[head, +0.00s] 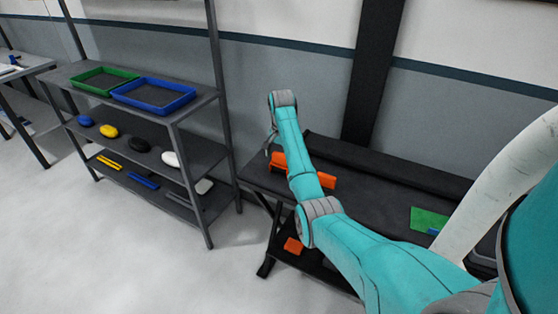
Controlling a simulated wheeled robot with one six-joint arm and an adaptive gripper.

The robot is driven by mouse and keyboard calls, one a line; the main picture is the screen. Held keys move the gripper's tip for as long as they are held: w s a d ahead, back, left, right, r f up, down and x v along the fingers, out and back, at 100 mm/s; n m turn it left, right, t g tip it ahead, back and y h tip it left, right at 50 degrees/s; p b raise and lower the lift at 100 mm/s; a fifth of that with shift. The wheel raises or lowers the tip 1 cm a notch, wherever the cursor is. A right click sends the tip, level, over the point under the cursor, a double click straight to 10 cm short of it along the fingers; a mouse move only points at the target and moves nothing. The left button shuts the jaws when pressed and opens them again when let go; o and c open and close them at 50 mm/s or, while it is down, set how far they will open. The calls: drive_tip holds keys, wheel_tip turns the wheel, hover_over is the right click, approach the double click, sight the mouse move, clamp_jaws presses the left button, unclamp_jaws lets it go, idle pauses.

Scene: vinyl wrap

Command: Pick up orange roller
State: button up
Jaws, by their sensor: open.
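An orange object, likely the orange roller (279,162), lies on the black table (385,196) near its left end. My arm crosses in front of its middle, so only its left part and right end show. My gripper (268,147) hangs from the wrist at the table's left end, just left of and slightly above the orange object. It is small and seen from the side; it is open, and nothing shows between its fingers. Another orange item (293,246) lies on the shelf under the table.
A dark shelf rack (205,97) stands at left with a green tray (98,92), a blue tray (180,102) and several small coloured items below. A green piece (428,219) lies on the table at right. A dark post stands behind the table. The floor at left is clear.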

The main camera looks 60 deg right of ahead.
wheel_tip(320, 180, down, 2)
drive_tip(key=shift+f, duration=0.2)
drive_tip(key=c, duration=1.1)
drive_tip(key=shift+r, duration=0.1)
